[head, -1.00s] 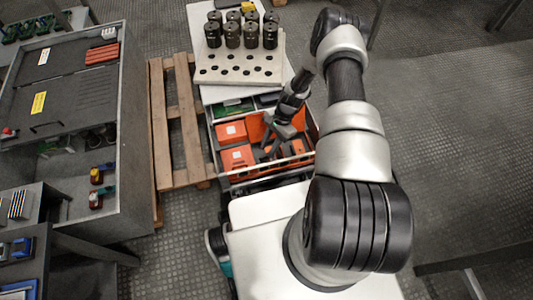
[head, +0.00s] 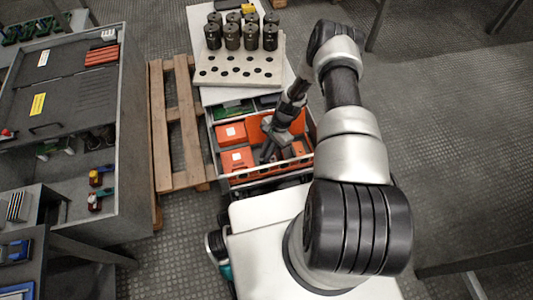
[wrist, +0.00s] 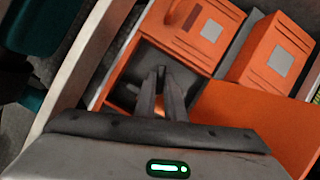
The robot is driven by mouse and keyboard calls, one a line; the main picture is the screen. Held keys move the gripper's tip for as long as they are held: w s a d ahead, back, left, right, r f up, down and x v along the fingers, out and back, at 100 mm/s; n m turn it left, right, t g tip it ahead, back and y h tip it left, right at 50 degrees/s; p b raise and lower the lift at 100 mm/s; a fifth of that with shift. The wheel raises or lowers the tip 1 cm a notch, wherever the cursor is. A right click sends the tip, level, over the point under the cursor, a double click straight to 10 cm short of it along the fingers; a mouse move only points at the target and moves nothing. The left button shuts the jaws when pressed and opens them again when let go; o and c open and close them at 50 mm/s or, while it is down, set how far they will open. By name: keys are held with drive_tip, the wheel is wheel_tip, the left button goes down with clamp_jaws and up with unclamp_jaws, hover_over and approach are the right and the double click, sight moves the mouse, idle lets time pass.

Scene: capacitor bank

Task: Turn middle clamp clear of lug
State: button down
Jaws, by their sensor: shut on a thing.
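My gripper (head: 265,156) reaches down into an open drawer (head: 262,176) filled with orange blocks. In the wrist view my gripper (wrist: 164,76) points into a dark square recess (wrist: 195,57) edged in orange. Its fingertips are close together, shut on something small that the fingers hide. I cannot make out the middle clamp or the lug as separate parts in either view. A little orange shows between the fingers lower down.
Orange blocks with pale labels stand in the drawer: one (head: 231,132) at the back left, another (head: 237,160) at the front left. Above the drawer, a perforated plate (head: 236,74) carries several dark cylinders (head: 232,37). A wooden pallet (head: 178,130) and grey cabinet (head: 140,140) stand left.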

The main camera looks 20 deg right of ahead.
drive_tip(key=shift+n, duration=0.3)
drive_tip(key=n, duration=0.2)
drive_tip(key=n+g+h, duration=0.1)
drive_tip(key=n, duration=0.1)
drive_tip(key=n+g, duration=0.1)
drive_tip(key=n, duration=0.1)
drive_tip(key=shift+w+a+h, duration=0.2)
drive_tip(key=shift+w+h, duration=0.05)
drive_tip(key=shift+h, duration=0.05)
drive_tip(key=n, duration=0.2)
drive_tip(key=n+h, duration=0.1)
drive_tip(key=n, duration=0.1)
drive_tip(key=n+h, duration=0.1)
drive_tip(key=n, duration=0.1)
drive_tip(key=shift+w+a+n+g, duration=0.1)
drive_tip(key=shift+a+n+g, duration=0.15)
drive_tip(key=shift+n+g, duration=0.05)
drive_tip(key=c, duration=1.8)
unclamp_jaws()
